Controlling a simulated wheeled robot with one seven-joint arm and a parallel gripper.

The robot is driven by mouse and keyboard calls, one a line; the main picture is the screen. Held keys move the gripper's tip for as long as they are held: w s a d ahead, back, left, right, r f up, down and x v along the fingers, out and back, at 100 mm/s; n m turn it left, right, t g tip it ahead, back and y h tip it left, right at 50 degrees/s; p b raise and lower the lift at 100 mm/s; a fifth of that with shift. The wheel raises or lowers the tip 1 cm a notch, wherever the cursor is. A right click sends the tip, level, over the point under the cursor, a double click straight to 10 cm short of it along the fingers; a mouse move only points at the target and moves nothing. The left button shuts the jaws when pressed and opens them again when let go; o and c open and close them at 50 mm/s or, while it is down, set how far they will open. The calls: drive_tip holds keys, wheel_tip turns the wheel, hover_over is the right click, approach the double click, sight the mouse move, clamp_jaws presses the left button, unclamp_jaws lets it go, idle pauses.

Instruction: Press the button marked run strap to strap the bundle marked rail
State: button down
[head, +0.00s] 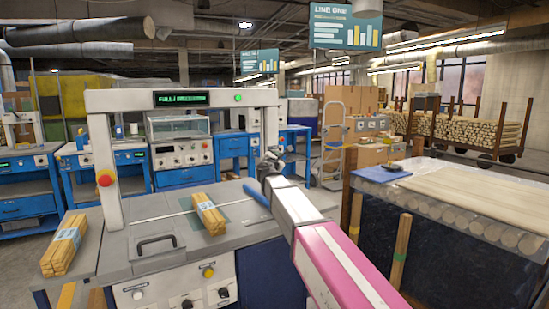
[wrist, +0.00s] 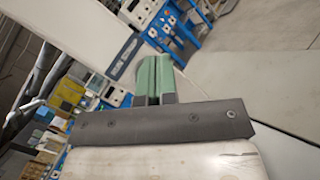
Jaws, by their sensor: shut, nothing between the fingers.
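A strapping machine with a pale arch (head: 103,170) and a grey top stands in front of me in the head view. One wood bundle (head: 212,222) lies on its top under the arch. Another bundle (head: 54,262) with a pale blue label lies on the left surface. I cannot read which is marked rail. The front panel has a white button (head: 138,294), a yellow button (head: 208,272) and dark knobs; their labels are too small to read. My gripper (head: 268,163) is raised above the machine's right side, apart from the buttons. Its green fingers (wrist: 157,78) are shut and empty in the wrist view.
A red stop button (head: 105,178) sits on the arch's left post, and a lit display (head: 181,99) on its crossbar. A bench with boards (head: 480,190) stands close on the right. Blue workbenches (head: 25,200) line the back left.

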drive_tip(key=shift+w+a, duration=0.1)
drive_tip(key=shift+w, duration=0.05)
idle(0.4)
drive_tip(key=shift+s+d, duration=0.45)
drive_tip(key=shift+s, duration=0.25)
drive_tip(key=shift+s+d, duration=0.7)
drive_tip(key=shift+s, duration=0.35)
drive_tip(key=shift+s+d, duration=0.7)
drive_tip(key=shift+s, duration=0.3)
